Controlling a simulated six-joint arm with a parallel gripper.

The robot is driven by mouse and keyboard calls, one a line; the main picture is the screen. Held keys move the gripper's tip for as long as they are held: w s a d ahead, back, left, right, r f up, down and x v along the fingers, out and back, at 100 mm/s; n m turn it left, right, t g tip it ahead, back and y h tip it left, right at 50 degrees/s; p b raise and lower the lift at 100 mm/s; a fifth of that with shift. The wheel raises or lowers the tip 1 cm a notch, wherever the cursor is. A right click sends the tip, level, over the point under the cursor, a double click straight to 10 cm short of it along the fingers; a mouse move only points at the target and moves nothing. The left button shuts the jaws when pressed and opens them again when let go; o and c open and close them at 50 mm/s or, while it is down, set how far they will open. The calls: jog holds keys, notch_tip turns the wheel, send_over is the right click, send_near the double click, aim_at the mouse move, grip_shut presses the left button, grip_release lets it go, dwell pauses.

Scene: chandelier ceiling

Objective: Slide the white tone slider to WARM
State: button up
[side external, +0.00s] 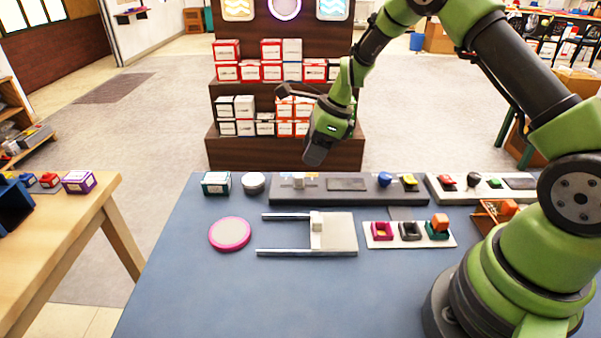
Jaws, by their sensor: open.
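A small white slider knob (298,181) sits on the long dark grey control panel (350,197) at the back of the blue table. Small orange and blue marks lie near the knob, but any WARM lettering is too small to read. I take this knob for the tone slider. My gripper (315,156) hangs in the air above and behind that panel, pointing down, up and slightly right of the knob. It is open and holds nothing visible. Its fingertips are dark and seen from the side, so the gap between them is hidden.
The panel also carries a blue knob (384,179) and a yellow switch (410,183). A second panel (470,197) stands to its right. In front are a railed sliding plate (341,236), a pink-rimmed disc (230,234) and a white tray (379,243). The table's front left is clear.

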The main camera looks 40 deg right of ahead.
aim_at(300, 175)
jog(key=x, duration=0.6)
jog(key=shift+w+a+f, duration=0.1)
jog(key=shift+w+f, duration=0.05)
jog(key=shift+f, duration=0.25)
